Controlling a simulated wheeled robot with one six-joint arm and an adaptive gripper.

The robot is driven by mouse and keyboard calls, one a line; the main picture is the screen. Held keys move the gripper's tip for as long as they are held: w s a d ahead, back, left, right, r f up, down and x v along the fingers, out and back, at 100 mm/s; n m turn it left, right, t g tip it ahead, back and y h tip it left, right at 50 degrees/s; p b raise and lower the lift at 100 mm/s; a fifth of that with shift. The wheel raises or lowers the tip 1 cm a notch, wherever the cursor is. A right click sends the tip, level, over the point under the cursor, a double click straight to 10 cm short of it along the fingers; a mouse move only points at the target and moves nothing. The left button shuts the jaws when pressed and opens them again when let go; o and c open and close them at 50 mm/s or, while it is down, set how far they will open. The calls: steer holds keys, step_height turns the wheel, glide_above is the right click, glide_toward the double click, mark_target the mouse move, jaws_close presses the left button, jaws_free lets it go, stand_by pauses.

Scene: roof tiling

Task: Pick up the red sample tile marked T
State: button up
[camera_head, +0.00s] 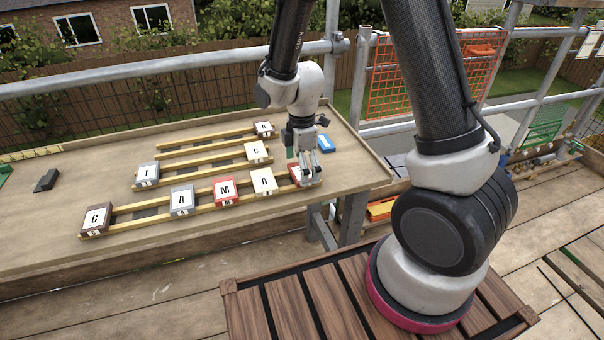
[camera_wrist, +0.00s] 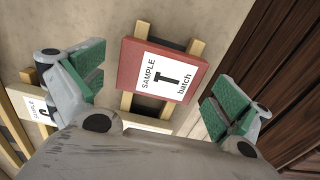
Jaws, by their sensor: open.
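The red tile marked T (camera_wrist: 162,72) lies on two wooden slats in the wrist view, with a white label reading SAMPLE and batch. My gripper (camera_wrist: 160,92) is open and empty, its green-padded fingers spread to the left and right of this tile. The tile appears between the fingers and a little ahead of them; I cannot tell the exact height gap. In the head view my gripper (camera_head: 309,178) is over the right end of the front slats, and the tile there (camera_head: 295,174) is mostly hidden by the fingers.
On the same front slats lie a tan tile (camera_head: 263,182), another red tile (camera_head: 225,189), a grey tile (camera_head: 182,199) and a brown tile (camera_head: 96,218). A grey tile marked T (camera_head: 148,173) lies behind. A blue object (camera_head: 325,143) lies behind my gripper.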

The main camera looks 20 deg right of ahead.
steer(key=c, duration=1.1)
